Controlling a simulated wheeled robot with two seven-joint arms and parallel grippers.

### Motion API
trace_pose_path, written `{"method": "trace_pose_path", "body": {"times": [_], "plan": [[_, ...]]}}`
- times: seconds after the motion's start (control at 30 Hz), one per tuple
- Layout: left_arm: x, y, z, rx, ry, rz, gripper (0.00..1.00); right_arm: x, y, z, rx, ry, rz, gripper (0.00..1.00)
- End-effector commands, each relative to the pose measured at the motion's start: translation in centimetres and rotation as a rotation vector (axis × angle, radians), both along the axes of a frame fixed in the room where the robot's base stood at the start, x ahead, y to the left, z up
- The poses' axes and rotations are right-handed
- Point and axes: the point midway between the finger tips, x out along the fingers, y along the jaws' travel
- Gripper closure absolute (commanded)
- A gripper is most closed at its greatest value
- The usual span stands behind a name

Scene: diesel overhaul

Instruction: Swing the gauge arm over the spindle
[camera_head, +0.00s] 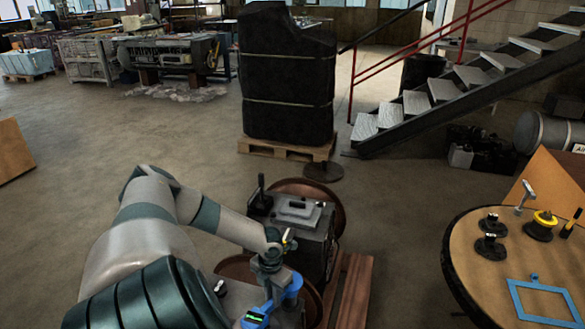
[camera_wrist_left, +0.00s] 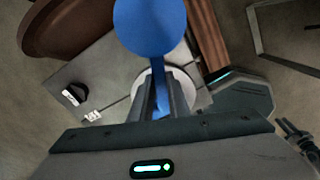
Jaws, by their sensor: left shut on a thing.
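In the left wrist view, the left gripper's fingers (camera_wrist_left: 160,98) are shut on a blue bar with a round blue end (camera_wrist_left: 150,25). A pale round disc (camera_wrist_left: 190,84) lies behind the fingers; I cannot tell whether it is the spindle. My right gripper is not in view.
A dark machine (camera_head: 300,217) with a grey top stands just beyond the gripper, with brown rounded parts beside it. A round table (camera_head: 470,265) at the right holds small tools and a blue frame (camera_head: 541,300). A black tank (camera_head: 288,75) stands on a pallet behind.

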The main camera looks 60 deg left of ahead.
Motion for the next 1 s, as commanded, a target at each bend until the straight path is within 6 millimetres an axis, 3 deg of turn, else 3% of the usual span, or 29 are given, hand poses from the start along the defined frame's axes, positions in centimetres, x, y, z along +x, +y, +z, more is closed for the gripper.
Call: {"method": "trace_pose_path", "body": {"times": [0.17,0.53,0.57,0.6,1.0], "plan": [[-0.95,0.80,0.04,0.002,0.000,-0.014,1.00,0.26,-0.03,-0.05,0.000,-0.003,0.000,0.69],[-1.02,0.92,0.06,0.003,-0.001,-0.019,1.00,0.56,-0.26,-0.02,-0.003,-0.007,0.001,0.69],[-1.02,0.92,0.06,0.003,-0.001,-0.019,0.78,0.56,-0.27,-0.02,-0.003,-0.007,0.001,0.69],[-1.02,0.92,0.05,0.003,-0.001,-0.018,0.68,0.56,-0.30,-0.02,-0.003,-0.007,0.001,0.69],[-1.01,0.81,0.16,0.001,-0.001,-0.016,0.66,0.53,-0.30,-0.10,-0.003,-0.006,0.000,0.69]]}}
